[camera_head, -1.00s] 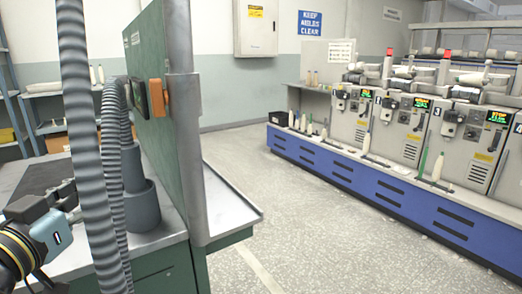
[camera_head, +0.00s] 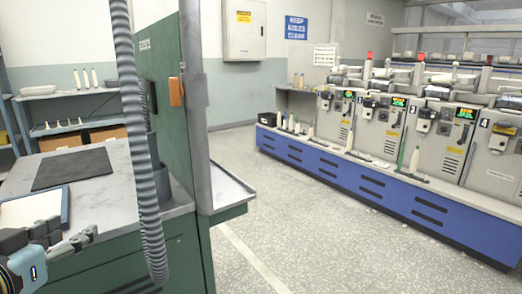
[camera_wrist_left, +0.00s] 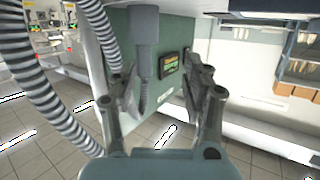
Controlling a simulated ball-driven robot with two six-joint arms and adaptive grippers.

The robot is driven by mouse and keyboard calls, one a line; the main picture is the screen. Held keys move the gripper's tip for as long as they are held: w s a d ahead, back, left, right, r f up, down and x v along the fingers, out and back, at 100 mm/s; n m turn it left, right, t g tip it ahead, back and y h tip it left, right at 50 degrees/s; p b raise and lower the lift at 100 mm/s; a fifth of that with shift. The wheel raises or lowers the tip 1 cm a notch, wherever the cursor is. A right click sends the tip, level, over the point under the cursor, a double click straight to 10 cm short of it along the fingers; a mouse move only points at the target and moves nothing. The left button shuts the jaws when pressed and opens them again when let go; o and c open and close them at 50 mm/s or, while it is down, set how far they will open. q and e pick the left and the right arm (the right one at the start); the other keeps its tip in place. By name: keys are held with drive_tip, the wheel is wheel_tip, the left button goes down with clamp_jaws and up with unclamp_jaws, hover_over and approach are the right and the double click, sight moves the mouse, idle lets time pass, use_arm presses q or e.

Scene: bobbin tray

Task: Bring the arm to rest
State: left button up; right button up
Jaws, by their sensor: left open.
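My left gripper (camera_head: 70,240) is at the lower left of the head view, low beside the front of the green bench. In the left wrist view the left gripper (camera_wrist_left: 162,95) has its two dark fingers spread, with nothing held between them. A ribbed grey hose (camera_head: 140,130) hangs in front of the bench in the head view. The hose also shows close by on the left of the wrist view (camera_wrist_left: 40,90). My right gripper is in neither view.
The bench top (camera_head: 120,190) carries a dark mat (camera_head: 72,168) and a white blue-edged tray (camera_head: 30,210). A green upright panel (camera_head: 165,125) stands at its right. Shelves (camera_head: 70,95) are behind. Open floor (camera_head: 300,200) lies before the blue-based machine row (camera_head: 380,195).

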use_arm(q)
drive_tip(key=s+d+f+g, duration=0.1)
drive_tip(key=s+f+g, duration=0.25)
drive_tip(key=s, duration=0.35)
drive_tip(key=s+d+f+m+g, duration=0.1)
drive_tip(key=s+d+f+g, duration=0.2)
drive_tip(key=s, duration=0.5)
drive_tip(key=s+f+g, duration=0.4)
drive_tip(key=s+g, duration=0.1)
drive_tip(key=s, duration=0.2)
drive_tip(key=s+a+f+g, duration=0.1)
drive_tip(key=s+f, duration=0.1)
drive_tip(key=f, duration=1.2)
drive_tip(key=s+a+f+g, duration=0.1)
drive_tip(key=a+f, duration=0.1)
drive_tip(key=f, duration=1.2)
drive_tip(key=s+f, duration=1.3)
drive_tip(key=s, duration=0.4)
drive_tip(key=shift+a+f+g, duration=0.35)
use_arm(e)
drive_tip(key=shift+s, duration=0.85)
use_arm(q)
drive_tip(key=shift+s, duration=0.1)
